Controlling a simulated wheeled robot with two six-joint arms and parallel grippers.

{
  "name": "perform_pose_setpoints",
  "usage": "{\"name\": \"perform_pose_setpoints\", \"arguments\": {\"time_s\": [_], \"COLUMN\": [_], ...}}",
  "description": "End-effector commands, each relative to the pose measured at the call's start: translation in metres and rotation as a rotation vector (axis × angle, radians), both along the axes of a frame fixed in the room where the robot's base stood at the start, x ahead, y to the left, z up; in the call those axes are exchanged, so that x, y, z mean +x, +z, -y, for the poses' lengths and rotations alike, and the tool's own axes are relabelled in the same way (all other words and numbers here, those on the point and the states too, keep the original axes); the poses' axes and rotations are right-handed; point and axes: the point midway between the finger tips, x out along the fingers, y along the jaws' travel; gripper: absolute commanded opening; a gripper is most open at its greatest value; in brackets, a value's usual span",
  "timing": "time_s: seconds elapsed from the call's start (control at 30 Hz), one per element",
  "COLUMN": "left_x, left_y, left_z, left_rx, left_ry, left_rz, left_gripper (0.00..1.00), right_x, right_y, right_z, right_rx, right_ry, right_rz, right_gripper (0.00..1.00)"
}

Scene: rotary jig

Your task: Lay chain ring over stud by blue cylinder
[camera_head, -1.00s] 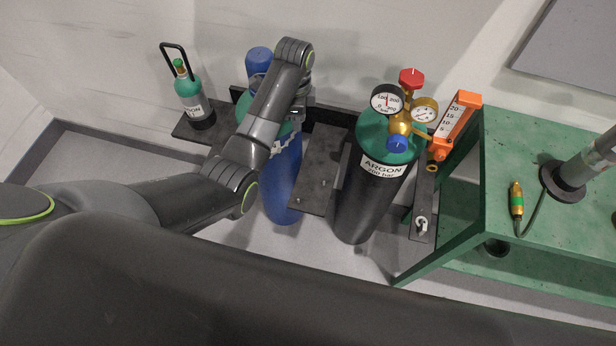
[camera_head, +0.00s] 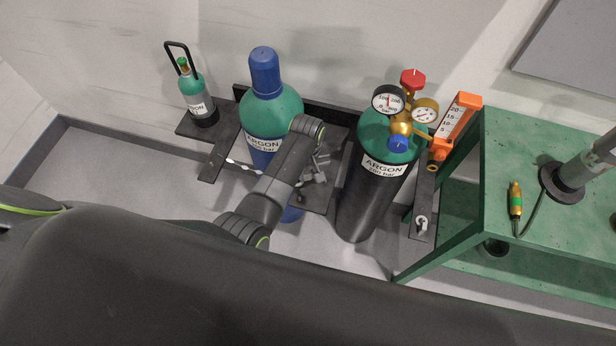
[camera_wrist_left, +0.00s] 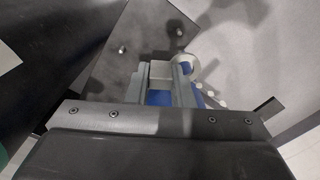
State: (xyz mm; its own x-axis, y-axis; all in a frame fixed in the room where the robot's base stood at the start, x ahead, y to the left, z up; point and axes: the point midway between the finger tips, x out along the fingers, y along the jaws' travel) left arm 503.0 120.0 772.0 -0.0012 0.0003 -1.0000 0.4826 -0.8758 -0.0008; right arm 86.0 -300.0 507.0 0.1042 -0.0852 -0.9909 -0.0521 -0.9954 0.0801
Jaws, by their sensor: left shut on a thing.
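The blue cylinder (camera_head: 264,115) with a green shoulder stands upright in the rack, partly hidden by my left arm. A pale chain (camera_head: 240,166) runs across its front toward my left gripper (camera_head: 318,172), which is over the dark plate between the two cylinders. In the left wrist view the jaws (camera_wrist_left: 165,78) are shut, with the pale chain ring (camera_wrist_left: 190,66) at their tips and chain links (camera_wrist_left: 212,97) trailing right. A small stud (camera_wrist_left: 122,48) stands on the dark plate, apart from the ring. My right gripper is not in view.
The black argon cylinder (camera_head: 370,195) with gauges stands just right of my left gripper. A small green bottle (camera_head: 196,95) stands on the left shelf. A green bench (camera_head: 545,150) is at the right. The dark plate (camera_head: 335,140) has bare room between the cylinders.

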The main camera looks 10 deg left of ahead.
Motion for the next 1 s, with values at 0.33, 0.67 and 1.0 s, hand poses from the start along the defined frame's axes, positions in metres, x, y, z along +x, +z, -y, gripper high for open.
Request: {"name": "perform_pose_setpoints", "arguments": {"time_s": [0.33,0.67,1.0], "left_x": [-0.013,-0.013,-0.013], "left_y": [-0.016,-0.037,-0.071], "left_z": [0.006,0.006,0.006], "left_rx": [-0.001,0.0,-0.001], "left_ry": [0.246,0.249,0.248], "left_rz": [0.001,0.001,0.002], "left_gripper": [0.0,0.0,0.0], "right_x": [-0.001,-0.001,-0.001], "right_y": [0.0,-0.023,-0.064], "right_z": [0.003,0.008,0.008], "right_rx": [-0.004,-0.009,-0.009], "right_ry": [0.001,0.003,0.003], "right_rz": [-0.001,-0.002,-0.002], "right_gripper": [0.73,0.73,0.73]}}
